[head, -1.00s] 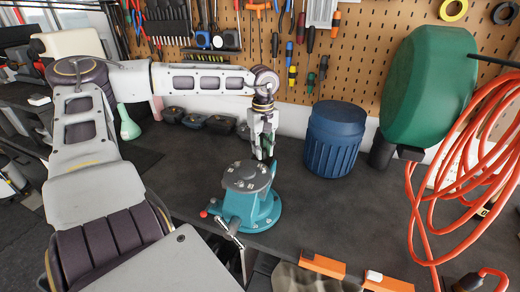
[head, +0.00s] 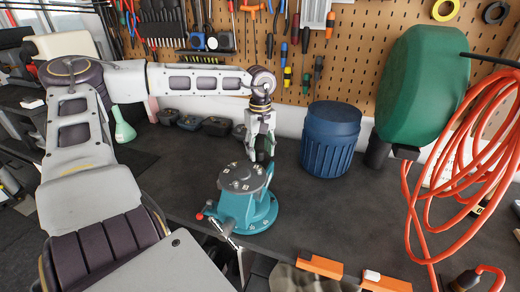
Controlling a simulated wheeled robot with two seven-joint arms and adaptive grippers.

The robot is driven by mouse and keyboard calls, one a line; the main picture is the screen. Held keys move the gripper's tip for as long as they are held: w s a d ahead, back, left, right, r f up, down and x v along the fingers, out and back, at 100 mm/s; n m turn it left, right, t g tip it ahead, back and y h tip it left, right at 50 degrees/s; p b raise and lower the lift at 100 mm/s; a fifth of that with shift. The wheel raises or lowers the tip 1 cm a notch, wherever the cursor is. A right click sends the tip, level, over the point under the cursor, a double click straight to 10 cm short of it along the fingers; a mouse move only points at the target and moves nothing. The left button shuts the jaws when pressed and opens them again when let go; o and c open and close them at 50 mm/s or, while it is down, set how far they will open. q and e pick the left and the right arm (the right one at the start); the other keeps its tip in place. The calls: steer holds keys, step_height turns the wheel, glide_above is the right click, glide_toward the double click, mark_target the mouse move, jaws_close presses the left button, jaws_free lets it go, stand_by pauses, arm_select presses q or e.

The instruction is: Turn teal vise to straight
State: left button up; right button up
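The teal vise (head: 240,205) stands on the dark workbench, with a round grey top (head: 245,177) and a round teal base. A lever with a red knob (head: 199,216) sticks out at its front left. My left gripper (head: 261,157) points down just behind the vise's grey top, at its back right edge. Its fingertips are small and partly overlapped by the vise, so I cannot tell whether they touch it or how far apart they are. My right gripper is not in view.
A blue ribbed bin (head: 331,140) stands right of the vise. A green hose reel (head: 427,85) with orange hose (head: 465,150) is at the right. Dark boxes (head: 190,122) lie along the wall. Orange pieces (head: 322,267) are at the front edge.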

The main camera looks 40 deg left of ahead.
arm_select(q)
steer(key=shift+r, duration=0.1)
step_height(320, 180, up, 12)
stand_by(0.9)
stand_by(0.6)
